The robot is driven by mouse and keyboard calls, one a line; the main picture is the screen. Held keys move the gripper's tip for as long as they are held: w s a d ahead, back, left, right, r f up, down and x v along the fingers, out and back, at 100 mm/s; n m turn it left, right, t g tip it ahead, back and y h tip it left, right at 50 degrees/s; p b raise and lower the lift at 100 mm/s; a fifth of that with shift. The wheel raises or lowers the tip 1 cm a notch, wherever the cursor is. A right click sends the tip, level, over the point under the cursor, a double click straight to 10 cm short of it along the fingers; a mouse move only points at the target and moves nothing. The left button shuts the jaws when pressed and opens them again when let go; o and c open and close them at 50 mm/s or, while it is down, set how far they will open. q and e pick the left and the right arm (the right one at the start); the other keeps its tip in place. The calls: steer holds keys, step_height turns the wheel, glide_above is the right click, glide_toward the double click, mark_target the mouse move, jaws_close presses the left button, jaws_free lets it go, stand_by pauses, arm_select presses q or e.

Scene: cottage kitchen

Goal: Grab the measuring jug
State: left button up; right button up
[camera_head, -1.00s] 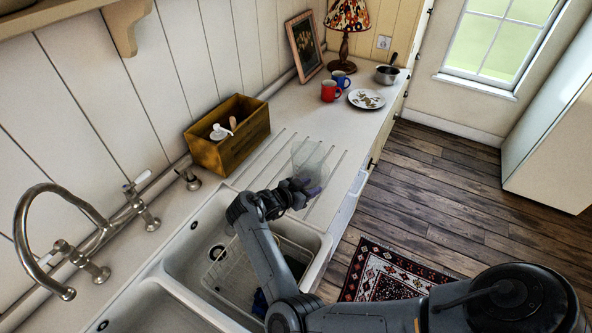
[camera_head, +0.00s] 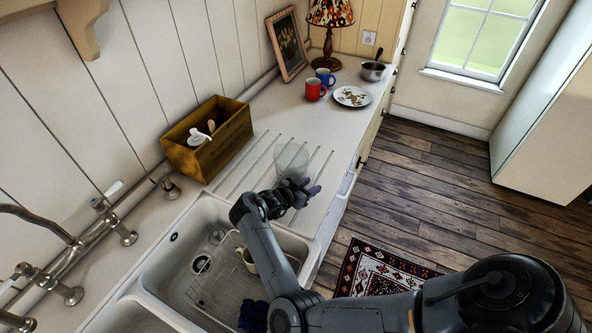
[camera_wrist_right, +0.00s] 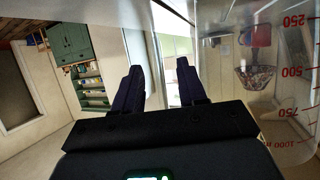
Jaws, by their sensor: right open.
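The clear measuring jug (camera_head: 291,158) stands on the ridged drainboard beside the sink in the head view. My right gripper (camera_head: 308,187) is at the jug's near right side, open and partly in front of its lower part. In the right wrist view the two dark fingers (camera_wrist_right: 158,82) are spread apart with nothing between them. The jug (camera_wrist_right: 285,75), with red marks from 250 to 1000, fills the right side of that view, beside the fingers rather than between them. Whether the gripper touches the jug cannot be told. My left gripper is not in view.
A wooden box (camera_head: 210,150) with utensils stands left of the jug. A red mug (camera_head: 315,89), a blue mug (camera_head: 325,76), a plate (camera_head: 352,96) and a pot (camera_head: 373,71) stand farther back. The sink (camera_head: 165,285) with a wire rack (camera_head: 215,290) lies in front.

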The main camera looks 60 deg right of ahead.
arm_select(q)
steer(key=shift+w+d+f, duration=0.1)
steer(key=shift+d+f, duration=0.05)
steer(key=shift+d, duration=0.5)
arm_select(e)
steer(key=shift+d+f, duration=0.25)
steer(key=shift+d, duration=0.45)
steer(key=shift+a, duration=0.1)
steer(key=shift+c, duration=0.9)
jaws_close()
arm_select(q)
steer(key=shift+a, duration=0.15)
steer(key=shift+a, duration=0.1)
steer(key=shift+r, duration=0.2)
arm_select(e)
steer(key=shift+r, duration=0.15)
